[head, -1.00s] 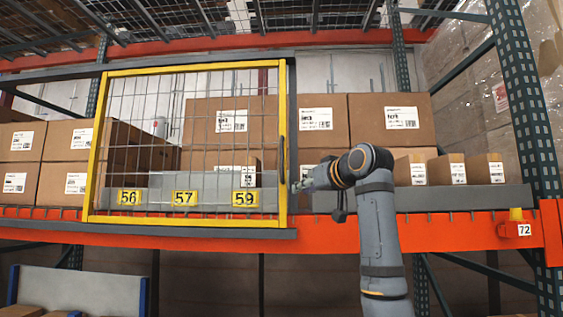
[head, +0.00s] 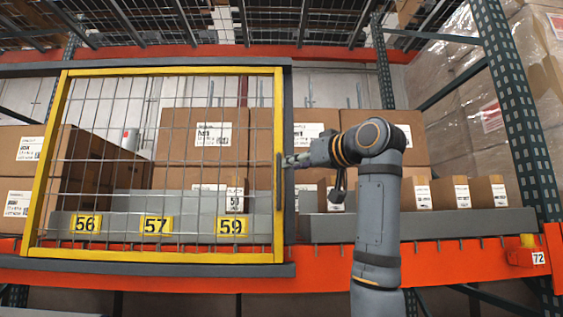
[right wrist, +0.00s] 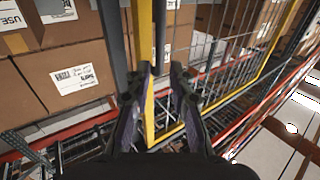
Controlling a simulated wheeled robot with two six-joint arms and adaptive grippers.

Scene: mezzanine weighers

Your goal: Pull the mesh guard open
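The mesh guard (head: 278,100) is a yellow frame with grey wire mesh, standing in front of the shelf's boxes between dark rails. Its dark upright handle (head: 279,190) is on the right post. My right gripper (head: 287,161) reaches in from the right at the handle's upper part. In the right wrist view, the fingers of my right gripper (right wrist: 160,72) are apart, with the dark handle (right wrist: 160,30) in line with the gap between them. The yellow post (right wrist: 146,40) runs close to the left finger. Contact cannot be made out. My left gripper is out of view.
Brown cartons (head: 205,133) fill the shelf behind and beside the guard. An orange beam (head: 440,262) runs below. A dark green rack upright (head: 520,150) and wrapped pallets stand at the right. Labels 56, 57 and 59 show behind the mesh.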

